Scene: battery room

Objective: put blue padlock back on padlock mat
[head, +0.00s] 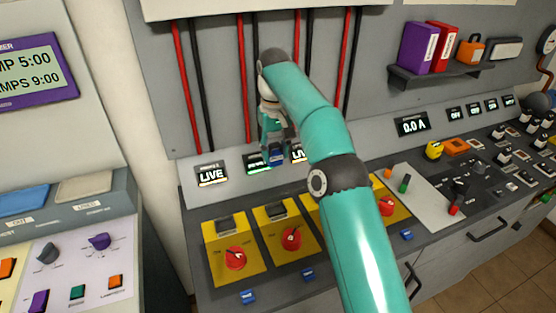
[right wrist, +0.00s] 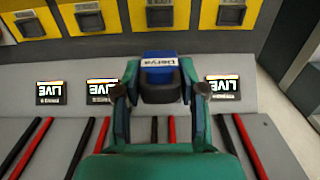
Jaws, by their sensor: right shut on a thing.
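My right gripper (head: 276,142) reaches over the back of the console, in front of the sloped row of displays. It is shut on the blue padlock (head: 277,155). In the right wrist view, the padlock (right wrist: 158,62) sits between the two fingers of the gripper (right wrist: 159,80), with a white name label and a dark part toward the palm. It appears held clear of the console, near the LIVE displays. I cannot tell for sure which surface is the padlock mat. My left gripper is not in view.
Yellow switch panels with red knobs (head: 235,258) line the console. A pale panel (head: 425,196) with small coloured parts lies to their right. A yellow item (head: 434,149) and an orange item (head: 455,147) stand behind it. Red and black cables (head: 242,85) run down the wall.

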